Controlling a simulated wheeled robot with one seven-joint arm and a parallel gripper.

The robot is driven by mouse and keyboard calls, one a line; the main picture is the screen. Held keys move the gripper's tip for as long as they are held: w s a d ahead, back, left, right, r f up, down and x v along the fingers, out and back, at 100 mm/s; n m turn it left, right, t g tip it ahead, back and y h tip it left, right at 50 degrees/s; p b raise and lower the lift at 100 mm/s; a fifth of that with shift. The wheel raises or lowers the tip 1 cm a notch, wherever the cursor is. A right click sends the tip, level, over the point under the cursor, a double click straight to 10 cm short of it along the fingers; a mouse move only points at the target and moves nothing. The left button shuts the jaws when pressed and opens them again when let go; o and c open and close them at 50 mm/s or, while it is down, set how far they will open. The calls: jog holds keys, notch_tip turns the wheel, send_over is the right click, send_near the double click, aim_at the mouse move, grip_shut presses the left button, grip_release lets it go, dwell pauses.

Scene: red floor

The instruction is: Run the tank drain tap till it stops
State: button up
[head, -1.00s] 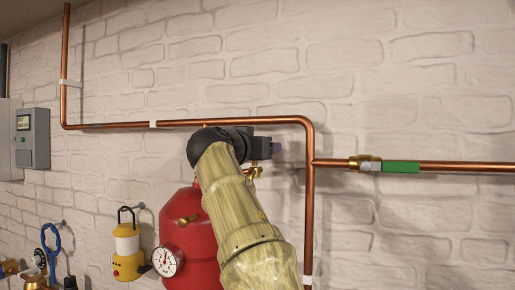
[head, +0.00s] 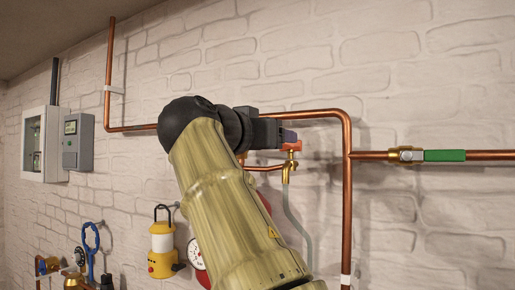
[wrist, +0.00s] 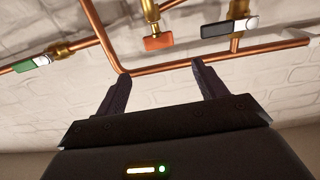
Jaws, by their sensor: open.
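A brass tap (head: 287,168) with an orange-red handle (head: 291,146) stands against the wall by the copper pipe, with a grey hose below it. No label shows which tap is the tank drain. In the wrist view the orange handle (wrist: 158,43) lies beyond the fingertips, roughly between them in the picture. My gripper (wrist: 155,74) is open and empty, and nothing touches its inner faces. In the head view my arm hides much of the gripper. The red tank is almost wholly hidden behind my arm; only a sliver and part of its gauge (head: 195,253) show.
A copper pipe (head: 347,215) drops right of the tap. A green-handled valve (head: 440,155) is on the right pipe. A black-levered valve (wrist: 229,27) is near the orange handle in the wrist view. A yellow lantern (head: 162,245) and a grey box (head: 78,142) are left.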

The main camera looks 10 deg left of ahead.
jog(key=v, duration=0.4)
jog(key=shift+b, duration=0.3)
jog(key=shift+w, duration=0.1)
